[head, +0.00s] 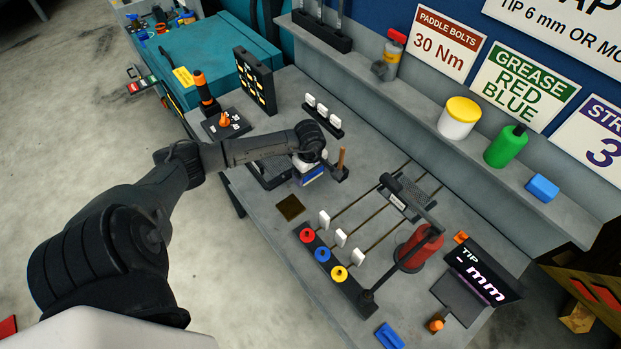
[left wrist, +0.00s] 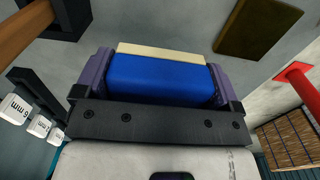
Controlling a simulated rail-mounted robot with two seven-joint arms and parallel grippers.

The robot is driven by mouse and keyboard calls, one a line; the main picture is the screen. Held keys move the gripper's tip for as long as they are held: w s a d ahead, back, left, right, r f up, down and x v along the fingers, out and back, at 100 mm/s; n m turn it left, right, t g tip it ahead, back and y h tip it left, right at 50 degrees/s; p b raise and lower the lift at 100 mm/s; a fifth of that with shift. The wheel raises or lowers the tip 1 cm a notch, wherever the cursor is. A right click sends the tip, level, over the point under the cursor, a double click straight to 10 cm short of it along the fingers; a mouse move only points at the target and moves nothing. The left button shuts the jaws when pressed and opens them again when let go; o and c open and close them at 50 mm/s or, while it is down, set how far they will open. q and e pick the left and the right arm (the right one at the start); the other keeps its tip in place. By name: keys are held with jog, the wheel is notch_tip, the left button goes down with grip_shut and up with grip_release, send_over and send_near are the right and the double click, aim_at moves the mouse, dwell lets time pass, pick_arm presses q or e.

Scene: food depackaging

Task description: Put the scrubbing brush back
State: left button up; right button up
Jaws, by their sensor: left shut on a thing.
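The scrubbing brush (head: 313,174) has a blue body and a pale cream edge. My left gripper (head: 309,165) is shut on it, over the left part of the grey bench. In the left wrist view the blue brush body (left wrist: 160,80) sits between the two purple fingers of the left gripper (left wrist: 160,70), with the cream strip on its far side. Whether the brush touches the bench cannot be told. My right gripper is not in view.
A brown square pad (head: 290,207) lies on the bench in front of the brush. A stand with a wooden peg (head: 341,162) is just right of it. A dark tray (head: 268,177) is left of the gripper. A red lamp-like arm (head: 420,246) stands further right.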

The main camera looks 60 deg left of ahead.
aim_at(311, 184)
pick_arm(q)
jog(key=shift+w+a+f+p, duration=0.1)
jog(key=shift+f+p, duration=0.25)
jog(key=shift+f, duration=1.75)
jog(key=shift+f, duration=0.1)
jog(key=o, duration=0.6)
